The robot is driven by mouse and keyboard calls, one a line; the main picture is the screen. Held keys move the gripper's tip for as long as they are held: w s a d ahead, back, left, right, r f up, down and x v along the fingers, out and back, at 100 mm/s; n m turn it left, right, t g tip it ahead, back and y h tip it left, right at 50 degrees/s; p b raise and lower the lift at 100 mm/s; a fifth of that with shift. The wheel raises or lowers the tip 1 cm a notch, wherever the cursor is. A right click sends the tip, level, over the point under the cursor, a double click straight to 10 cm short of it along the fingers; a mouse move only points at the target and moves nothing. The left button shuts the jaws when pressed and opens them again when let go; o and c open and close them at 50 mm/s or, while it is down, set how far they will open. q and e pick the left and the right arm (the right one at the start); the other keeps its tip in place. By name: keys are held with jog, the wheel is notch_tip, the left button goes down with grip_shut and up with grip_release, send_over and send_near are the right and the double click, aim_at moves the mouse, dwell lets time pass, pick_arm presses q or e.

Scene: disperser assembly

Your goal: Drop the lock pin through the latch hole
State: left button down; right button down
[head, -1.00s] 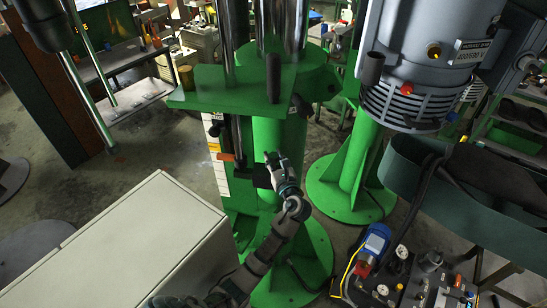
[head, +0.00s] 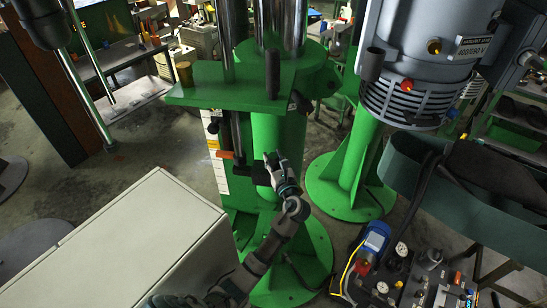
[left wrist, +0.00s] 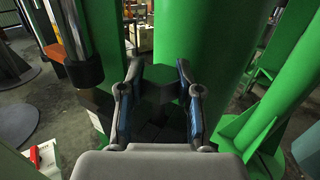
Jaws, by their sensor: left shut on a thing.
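My left gripper (head: 268,170) is in front of the green column (head: 291,150), below its green plate (head: 225,92). In the left wrist view, a dark block (left wrist: 158,88) shows between the fingertips (left wrist: 160,75), and the gripper is shut on it. I cannot tell whether this block is part of the latch. An upright dark rod (head: 237,135) with an orange-tipped lever (head: 226,155) stands just left of the gripper. A brass-coloured cylinder (head: 184,73) stands on the plate's left end; I cannot tell whether it is the lock pin. I cannot make out the latch hole. My right gripper is not in view.
A dark upright cylinder (head: 273,75) stands at the plate's front edge. A pale cabinet (head: 135,240) fills the lower left. A grey motor (head: 430,55) is at the upper right, above a second green stand (head: 350,185). Gauges and a blue unit (head: 376,238) stand at the lower right.

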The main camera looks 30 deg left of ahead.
pick_arm(q)
jog(key=shift+f+b, duration=0.35)
jog(key=shift+f, duration=0.5)
jog(key=c, duration=0.8)
grip_release()
jog(key=shift+o, duration=0.4)
jog(key=shift+f, duration=0.1)
jog(key=v, duration=1.2)
jog(key=shift+d, duration=0.15)
jog(key=shift+a, duration=0.25)
jog(key=shift+f, duration=0.1)
